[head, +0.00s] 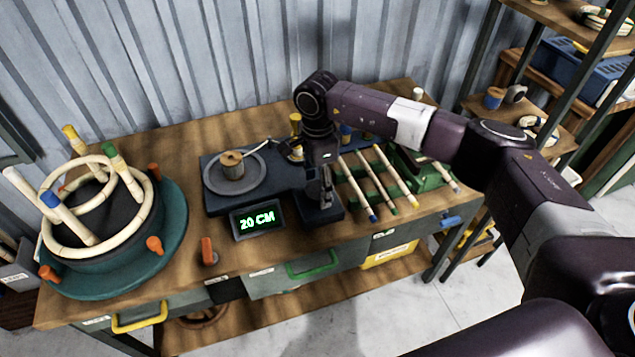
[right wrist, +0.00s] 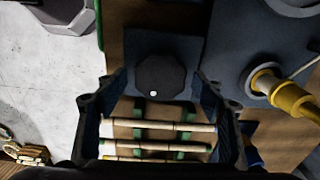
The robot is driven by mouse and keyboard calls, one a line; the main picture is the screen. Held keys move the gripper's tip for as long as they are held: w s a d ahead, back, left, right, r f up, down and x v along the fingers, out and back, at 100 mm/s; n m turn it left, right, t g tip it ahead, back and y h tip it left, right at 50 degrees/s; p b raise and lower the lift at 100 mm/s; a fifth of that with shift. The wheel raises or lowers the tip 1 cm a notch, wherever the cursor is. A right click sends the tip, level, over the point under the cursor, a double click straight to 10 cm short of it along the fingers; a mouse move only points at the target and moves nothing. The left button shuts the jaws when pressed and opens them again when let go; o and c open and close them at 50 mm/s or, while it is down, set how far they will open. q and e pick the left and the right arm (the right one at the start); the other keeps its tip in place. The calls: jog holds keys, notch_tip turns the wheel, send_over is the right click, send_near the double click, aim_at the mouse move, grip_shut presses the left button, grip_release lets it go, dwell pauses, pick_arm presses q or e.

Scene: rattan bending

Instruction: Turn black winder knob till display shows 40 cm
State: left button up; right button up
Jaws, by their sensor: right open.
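The winder is a dark blue-grey device (head: 222,205) on the workbench, with a round plate and spool (head: 233,165) on top. Its display (head: 257,220) reads 20 СМ in lit characters. The black knob (right wrist: 160,77), many-sided with a white dot near its lower edge, sits on a square dark base. My right gripper (head: 327,196) is above that base at the device's right end and hides most of the knob in the head view. In the right wrist view its open fingers (right wrist: 158,84) stand either side of the knob, with gaps. My left gripper is not in view.
Several colour-tipped rattan sticks (head: 375,180) lie on a green rack right of the knob. A teal round jig (head: 175,225) with bent rattan rings stands at left. An orange peg (head: 208,252) stands near the front edge. A yellow-and-cream guide (right wrist: 290,98) is close beside the gripper.

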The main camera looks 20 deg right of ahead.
jog(key=shift+c, duration=0.4)
jog(key=c, duration=1.1)
jog(key=shift+f, duration=0.1)
jog(key=m+b, duration=0.2)
jog(key=m, duration=0.1)
jog(key=m+b, duration=0.1)
jog(key=m, duration=0.1)
jog(key=shift+m+b, duration=0.3)
jog(key=m+b, duration=0.2)
jog(key=m, duration=0.4)
jog(key=m+b, duration=0.1)
jog(key=m, duration=0.5)
jog(key=shift+b, duration=0.4)
